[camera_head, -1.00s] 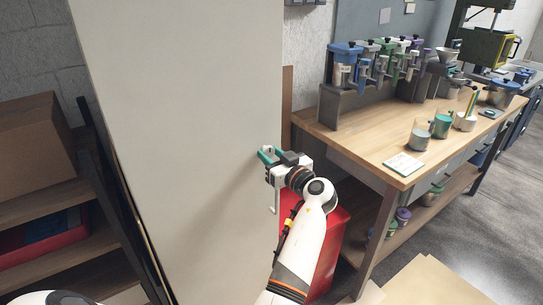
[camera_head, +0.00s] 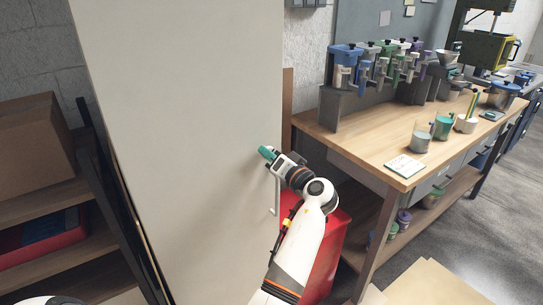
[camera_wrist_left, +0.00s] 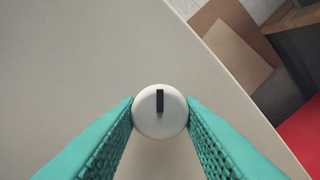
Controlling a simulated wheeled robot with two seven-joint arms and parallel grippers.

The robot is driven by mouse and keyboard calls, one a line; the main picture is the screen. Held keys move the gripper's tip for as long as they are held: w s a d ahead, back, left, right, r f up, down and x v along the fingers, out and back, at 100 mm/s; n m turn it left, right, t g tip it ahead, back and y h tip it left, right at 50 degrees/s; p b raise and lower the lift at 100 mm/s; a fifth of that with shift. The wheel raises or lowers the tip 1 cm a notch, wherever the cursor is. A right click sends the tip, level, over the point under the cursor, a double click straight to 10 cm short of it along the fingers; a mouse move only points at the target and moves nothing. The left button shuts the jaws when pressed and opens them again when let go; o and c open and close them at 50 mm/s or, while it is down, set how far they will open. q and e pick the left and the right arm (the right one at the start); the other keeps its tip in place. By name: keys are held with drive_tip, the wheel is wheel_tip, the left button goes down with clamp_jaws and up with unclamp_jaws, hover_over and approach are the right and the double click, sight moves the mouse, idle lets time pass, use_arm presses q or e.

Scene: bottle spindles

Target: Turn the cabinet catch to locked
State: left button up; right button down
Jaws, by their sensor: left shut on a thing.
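The tall off-white cabinet door (camera_head: 180,130) fills the left middle of the head view; its plain face also fills much of the left wrist view (camera_wrist_left: 70,60). The catch (camera_wrist_left: 160,111) is a round white knob with a short black mark. In the left wrist view the mark stands upright in the picture, slanted to the door's diagonal edge. My left gripper (camera_head: 268,154) is at the door's right edge, its teal fingers (camera_wrist_left: 160,118) touching both sides of the knob. In the head view the gripper hides the knob. My right gripper is not in view.
A thin upright handle (camera_head: 277,197) is on the door below my gripper. A red box (camera_head: 328,245) stands right of the door. A wooden workbench (camera_head: 375,145) with jars and bottles is further right. Shelves (camera_head: 45,210) stand at the left.

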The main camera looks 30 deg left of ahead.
use_arm(q)
drive_tip(key=m+p, duration=0.1)
drive_tip(key=m, duration=0.2)
drive_tip(key=m+p, duration=0.3)
drive_tip(key=m, duration=0.2)
drive_tip(key=shift+r+m, duration=0.3)
drive_tip(key=shift+r, duration=0.05)
idle(0.4)
drive_tip(key=o, duration=0.7)
drive_tip(key=shift+o, duration=1.2)
drive_tip(key=shift+w+a+f, duration=0.1)
drive_tip(key=shift+f, duration=0.1)
drive_tip(key=shift+f, duration=0.1)
